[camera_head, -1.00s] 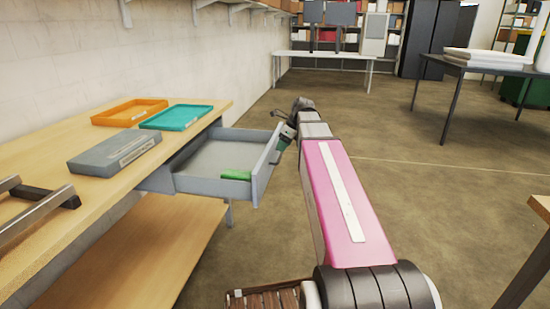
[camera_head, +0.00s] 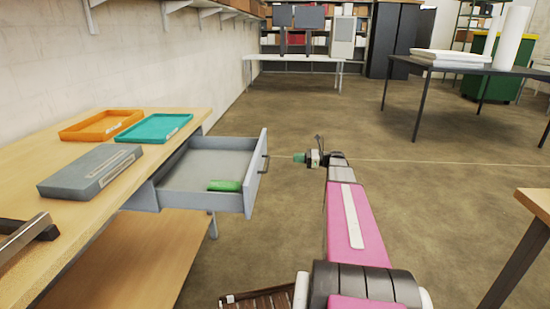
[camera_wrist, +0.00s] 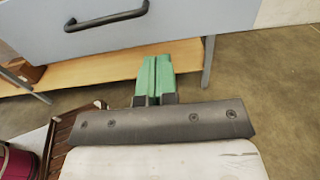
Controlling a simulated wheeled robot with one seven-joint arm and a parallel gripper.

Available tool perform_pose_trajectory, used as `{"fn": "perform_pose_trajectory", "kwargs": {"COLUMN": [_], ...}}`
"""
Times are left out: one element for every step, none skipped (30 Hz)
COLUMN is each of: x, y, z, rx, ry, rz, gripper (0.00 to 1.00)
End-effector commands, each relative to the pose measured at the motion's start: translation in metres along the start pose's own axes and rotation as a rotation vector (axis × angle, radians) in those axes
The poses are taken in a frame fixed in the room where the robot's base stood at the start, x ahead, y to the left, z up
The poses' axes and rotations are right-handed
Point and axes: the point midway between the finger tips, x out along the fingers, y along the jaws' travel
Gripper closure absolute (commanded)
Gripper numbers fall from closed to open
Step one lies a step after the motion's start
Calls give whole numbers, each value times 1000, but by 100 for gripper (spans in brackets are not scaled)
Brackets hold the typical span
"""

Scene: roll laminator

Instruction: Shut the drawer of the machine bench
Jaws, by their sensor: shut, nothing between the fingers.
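The grey drawer (camera_head: 205,172) of the machine bench (camera_head: 62,185) is pulled far out, with a green object (camera_head: 224,186) lying inside near its front. Its front panel (camera_wrist: 190,22) with a dark bar handle (camera_wrist: 107,17) fills the top of the wrist view. My gripper (camera_head: 298,157) is to the right of the drawer front, apart from the handle. In the wrist view its green fingers (camera_wrist: 155,62) are together and empty, pointing toward the panel below and right of the handle.
An orange tray (camera_head: 100,125), a teal tray (camera_head: 154,128) and a grey box (camera_head: 90,172) sit on the bench top. Open floor (camera_head: 300,205) lies right of the drawer. A wooden table corner (camera_head: 538,203) is at the right edge. A lower shelf (camera_wrist: 105,70) runs under the drawer.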

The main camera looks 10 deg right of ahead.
Motion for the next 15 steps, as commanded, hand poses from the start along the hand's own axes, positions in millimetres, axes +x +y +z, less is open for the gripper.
{"fn": "perform_pose_trajectory", "kwargs": {"x": [3,6,10,14,19,26,31,37,44,51,56,63,69,75,82], "y": [0,0,0,1,1,1,1,1,1,1,1,1,1,1,1], "z": [0,0,0,0,1,1,1,1,1,0,0,0,0,0,0], "rx": [-1,-1,-1,-1,-1,-1,0,0,0,0,0,0,0,0,0], "ry": [-4,-4,-3,-2,-2,-2,-1,-1,-1,-1,0,0,0,0,0], "rz": [0,0,1,1,1,2,2,2,2,2,2,3,2,2,2], "gripper": [100,100,100,100,100,100,100,100,100,100,100,100,100,100,100]}}
